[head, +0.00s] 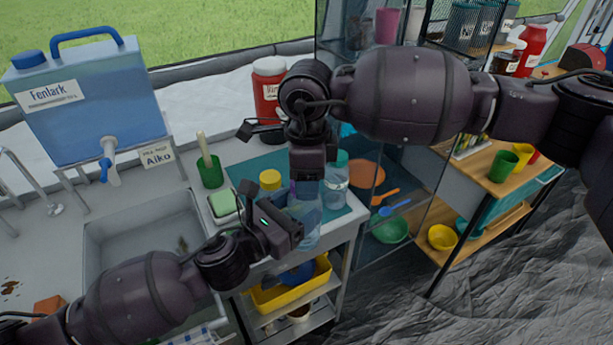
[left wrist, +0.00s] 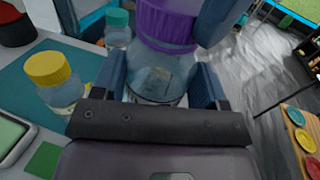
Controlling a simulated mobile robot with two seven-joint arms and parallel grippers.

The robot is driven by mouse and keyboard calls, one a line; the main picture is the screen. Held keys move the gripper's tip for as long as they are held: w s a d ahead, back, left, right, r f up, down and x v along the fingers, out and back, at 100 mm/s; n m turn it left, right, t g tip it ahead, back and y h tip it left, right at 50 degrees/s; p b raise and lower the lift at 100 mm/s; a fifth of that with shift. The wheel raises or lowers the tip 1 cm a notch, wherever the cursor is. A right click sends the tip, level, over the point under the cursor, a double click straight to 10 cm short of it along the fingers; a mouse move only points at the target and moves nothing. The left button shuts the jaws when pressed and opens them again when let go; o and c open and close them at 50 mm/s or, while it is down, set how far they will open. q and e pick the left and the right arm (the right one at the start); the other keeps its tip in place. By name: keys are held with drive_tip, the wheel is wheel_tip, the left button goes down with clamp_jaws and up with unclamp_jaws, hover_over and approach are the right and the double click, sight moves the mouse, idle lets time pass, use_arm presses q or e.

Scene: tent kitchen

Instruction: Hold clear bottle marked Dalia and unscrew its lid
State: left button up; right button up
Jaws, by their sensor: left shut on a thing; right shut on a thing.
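The clear bottle (left wrist: 155,80) with a purple lid (left wrist: 166,24) is upright between my grippers. It also shows in the head view (head: 311,232), partly hidden by both grippers. My left gripper (left wrist: 158,88) is shut on the bottle's body, one finger on each side. My right gripper (head: 307,182) comes from above, pointing down, and is shut on the purple lid. The lid sits on top of the bottle; I cannot tell how tightly. The name on the bottle cannot be read.
A yellow-lidded jar (head: 270,181) and a teal-lidded jar (head: 335,180) stand close by on the teal mat (head: 247,170). A green cup (head: 208,172) and the sink (head: 140,245) are to the left. A shelf with bowls and cups is to the right.

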drive_tip(key=n, duration=0.4)
drive_tip(key=shift+w+a+r, duration=0.1)
drive_tip(key=shift+w, duration=0.05)
drive_tip(key=n, duration=0.5)
drive_tip(key=shift+w+n, duration=0.1)
drive_tip(key=shift+n, duration=0.3)
drive_tip(key=n, duration=0.5)
drive_tip(key=shift+a, duration=0.15)
drive_tip(key=n, duration=0.4)
drive_tip(key=shift+n, duration=0.3)
drive_tip(key=shift+r, duration=0.35)
drive_tip(key=shift+r, duration=0.35)
drive_tip(key=shift+r, duration=0.4)
